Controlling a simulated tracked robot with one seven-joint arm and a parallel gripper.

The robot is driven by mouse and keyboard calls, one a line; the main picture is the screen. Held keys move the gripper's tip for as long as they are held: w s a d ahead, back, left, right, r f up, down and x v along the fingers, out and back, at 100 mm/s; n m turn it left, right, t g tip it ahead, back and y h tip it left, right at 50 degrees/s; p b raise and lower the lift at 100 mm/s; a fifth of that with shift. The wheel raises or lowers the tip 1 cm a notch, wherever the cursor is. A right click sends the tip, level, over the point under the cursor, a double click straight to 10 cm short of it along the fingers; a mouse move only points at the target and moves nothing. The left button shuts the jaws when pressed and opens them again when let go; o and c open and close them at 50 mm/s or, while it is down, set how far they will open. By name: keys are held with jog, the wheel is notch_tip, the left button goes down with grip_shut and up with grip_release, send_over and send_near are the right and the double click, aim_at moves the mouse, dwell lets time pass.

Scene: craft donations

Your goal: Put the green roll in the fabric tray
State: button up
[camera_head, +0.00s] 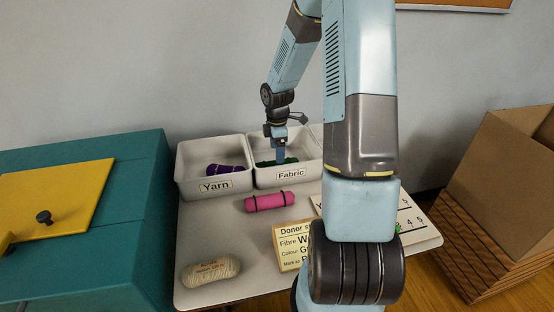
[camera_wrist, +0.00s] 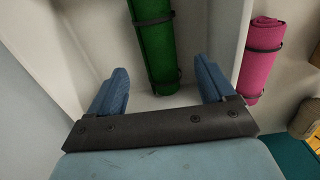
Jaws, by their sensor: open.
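The green roll (camera_head: 278,162) lies inside the white tray labelled Fabric (camera_head: 291,180). In the wrist view the green roll (camera_wrist: 157,45) shows with dark bands around it, resting on the tray floor. My gripper (camera_head: 279,155) is down over the fabric tray. In the wrist view my gripper (camera_wrist: 160,82) is open, with two blue fingers spread wide. The end of the green roll lies between and just beyond the fingers, and neither finger appears to touch it. Part of the roll is hidden in the head view by my gripper.
A white Yarn tray (camera_head: 216,187) with a purple item (camera_head: 222,169) stands at left. A pink roll (camera_head: 269,201), a beige yarn bundle (camera_head: 211,271) and a donor card (camera_head: 291,244) lie on the table. A teal cabinet (camera_head: 145,215) stands left, a cardboard box (camera_head: 508,150) right.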

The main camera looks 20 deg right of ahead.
jog(key=s+a+r+m+t+h, duration=0.1)
jog(key=s+a+r+m, duration=0.15)
jog(key=r, duration=0.55)
jog(key=s+a+r+m+t, duration=0.15)
jog(key=s+r, duration=0.25)
jog(key=r, duration=0.4)
jog(key=s+a+r+m+h, duration=0.1)
jog(key=s+a+r+m, duration=0.2)
jog(key=r, duration=0.4)
jog(key=s+a+r+m+t+y, duration=0.1)
jog(key=s+r+m, duration=0.3)
jog(key=s, duration=0.5)
jog(key=s+a+r+m+t+y, duration=0.1)
jog(key=s+r+m, duration=0.3)
jog(key=s, duration=0.5)
jog(key=shift+s+a+r+m+t, duration=0.2)
jog(key=shift+a+r+m+t, duration=0.1)
jog(key=shift+a+r+t, duration=0.35)
